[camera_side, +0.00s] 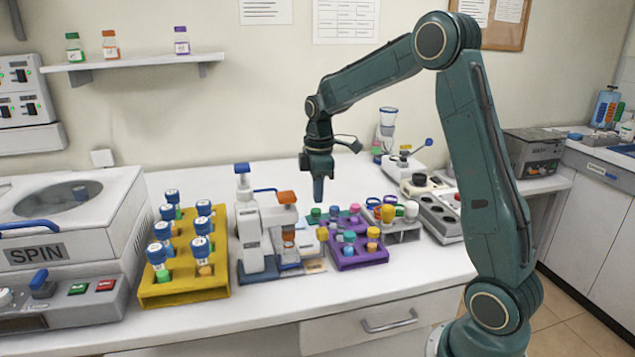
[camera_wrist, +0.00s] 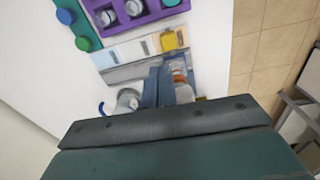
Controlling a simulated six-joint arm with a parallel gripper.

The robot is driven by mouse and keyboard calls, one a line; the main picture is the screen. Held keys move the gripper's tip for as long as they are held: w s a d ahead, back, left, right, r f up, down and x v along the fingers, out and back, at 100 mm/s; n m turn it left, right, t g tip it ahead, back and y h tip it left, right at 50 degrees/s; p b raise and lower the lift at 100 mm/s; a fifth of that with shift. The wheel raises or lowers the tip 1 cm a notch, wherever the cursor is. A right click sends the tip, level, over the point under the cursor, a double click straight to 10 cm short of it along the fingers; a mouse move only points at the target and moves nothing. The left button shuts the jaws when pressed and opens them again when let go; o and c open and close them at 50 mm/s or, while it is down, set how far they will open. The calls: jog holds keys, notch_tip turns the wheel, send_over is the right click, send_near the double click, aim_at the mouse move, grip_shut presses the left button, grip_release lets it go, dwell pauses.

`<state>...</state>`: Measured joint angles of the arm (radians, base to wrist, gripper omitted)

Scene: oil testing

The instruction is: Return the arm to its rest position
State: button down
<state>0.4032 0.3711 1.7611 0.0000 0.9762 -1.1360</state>
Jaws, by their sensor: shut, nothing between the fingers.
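My gripper (camera_side: 318,190) hangs from my teal arm above the white bench, pointing down with its fingers together and nothing between them. In the side view it is above and behind the purple rack, to the right of the white device with the orange cap, and clear of the bench top. In the wrist view my gripper (camera_wrist: 166,88) shows as two blue-grey fingers side by side over the bench.
A yellow rack (camera_side: 185,290) with several blue-capped vials and a white device (camera_side: 250,235) stand to the left. A purple rack (camera_side: 362,258) with coloured caps sits below. The SPIN centrifuge (camera_side: 100,225) is far left.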

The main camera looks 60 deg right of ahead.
jog(key=s+a+r+m+t, duration=0.3)
jog(key=s+a+r+m, duration=0.1)
jog(key=s+a+r, duration=0.65)
jog(key=s+a+f+m+t, duration=0.1)
jog(key=s+a+m+t, duration=0.1)
jog(key=s+a+m, duration=0.2)
jog(key=shift+s+a, duration=1.55)
jog(key=shift+s, duration=2.85)
jog(key=shift+w+r, duration=0.1)
jog(key=shift+w, duration=0.05)
